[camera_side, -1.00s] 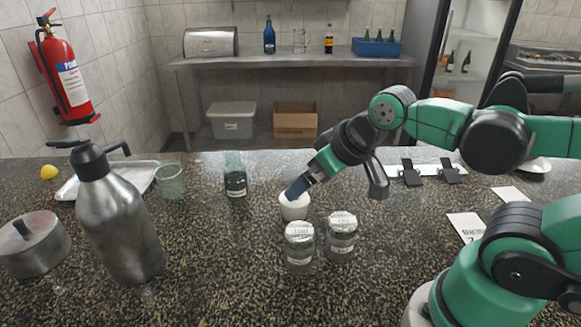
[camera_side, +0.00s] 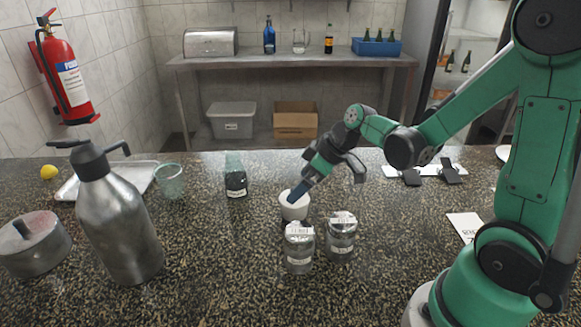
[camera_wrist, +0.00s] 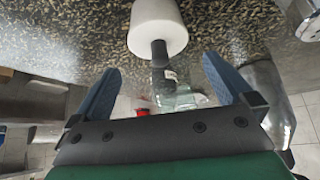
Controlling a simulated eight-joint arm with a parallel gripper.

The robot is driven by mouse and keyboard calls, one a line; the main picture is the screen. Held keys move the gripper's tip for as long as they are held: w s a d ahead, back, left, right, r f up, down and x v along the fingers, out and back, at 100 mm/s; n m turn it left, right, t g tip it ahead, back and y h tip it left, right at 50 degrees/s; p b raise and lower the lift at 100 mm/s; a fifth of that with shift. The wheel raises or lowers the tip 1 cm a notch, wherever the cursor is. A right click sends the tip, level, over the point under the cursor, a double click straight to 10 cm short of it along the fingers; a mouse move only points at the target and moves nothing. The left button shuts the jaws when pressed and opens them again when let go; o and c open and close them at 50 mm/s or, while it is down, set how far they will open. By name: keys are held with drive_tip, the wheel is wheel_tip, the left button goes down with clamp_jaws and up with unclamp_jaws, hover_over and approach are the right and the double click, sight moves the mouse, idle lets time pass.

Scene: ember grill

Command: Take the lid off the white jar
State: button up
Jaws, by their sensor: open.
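The white jar (camera_side: 294,213) stands upright on the speckled counter, behind two silver-topped jars. It also shows at the top of the wrist view (camera_wrist: 158,22). I cannot make out a separate lid or its seam.
Two silver-topped jars (camera_side: 299,250) (camera_side: 341,238) stand close in front. A dark bottle (camera_side: 236,178) and a green glass (camera_side: 169,182) stand to the left. A large metal flask (camera_side: 120,225) and a metal pot (camera_side: 32,245) are further left.

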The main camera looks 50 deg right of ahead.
sight(294, 207)
drive_tip(key=shift+x, duration=1.7)
drive_tip(key=c, duration=1.1)
